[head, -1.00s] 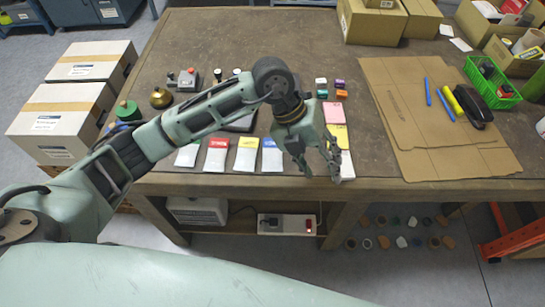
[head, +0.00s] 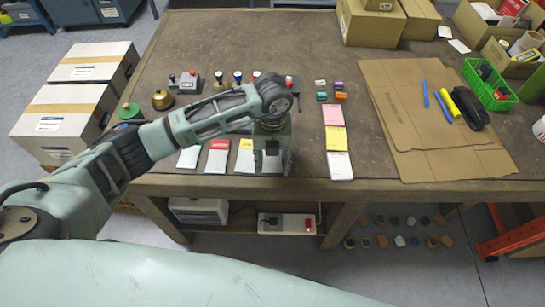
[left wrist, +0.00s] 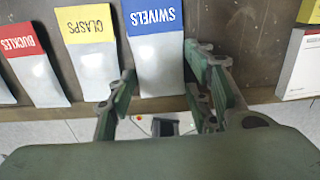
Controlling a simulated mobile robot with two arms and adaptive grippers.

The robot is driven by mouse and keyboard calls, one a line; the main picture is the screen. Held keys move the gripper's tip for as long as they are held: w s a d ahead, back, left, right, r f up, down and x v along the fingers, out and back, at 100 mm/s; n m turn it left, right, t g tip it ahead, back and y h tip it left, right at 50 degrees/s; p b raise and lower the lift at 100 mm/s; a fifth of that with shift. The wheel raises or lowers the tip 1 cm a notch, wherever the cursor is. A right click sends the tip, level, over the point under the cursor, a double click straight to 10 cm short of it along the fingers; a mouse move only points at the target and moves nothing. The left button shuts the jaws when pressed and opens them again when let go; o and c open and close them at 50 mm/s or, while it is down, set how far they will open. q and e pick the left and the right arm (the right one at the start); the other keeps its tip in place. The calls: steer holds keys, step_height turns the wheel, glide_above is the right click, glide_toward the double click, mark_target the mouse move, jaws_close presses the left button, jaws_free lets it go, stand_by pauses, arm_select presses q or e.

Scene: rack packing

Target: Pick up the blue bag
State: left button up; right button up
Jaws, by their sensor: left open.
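The blue bag (left wrist: 155,58) is white with a blue top band reading SWIVELS. It lies flat on the table near the front edge, at the right end of a row of bags. My left gripper (left wrist: 160,105) is open; its two fingers are at the bag's near end, one to each side in the wrist view. I cannot tell whether they touch it. In the head view my left gripper (head: 272,165) is over the bag and hides most of it. My right gripper is not in view.
A yellow CLASPS bag (left wrist: 98,50) and a red BUCKLES bag (left wrist: 32,65) lie to the left. Pink and yellow pads (head: 336,139) lie to the right. Stamps stand behind the row. Flat cardboard (head: 400,100) covers the table's right side, beside a green basket (head: 490,85).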

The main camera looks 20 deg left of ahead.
arm_select(q)
steer(key=shift+f, duration=0.1)
steer(key=shift+c, duration=0.6)
steer(key=c, duration=0.7)
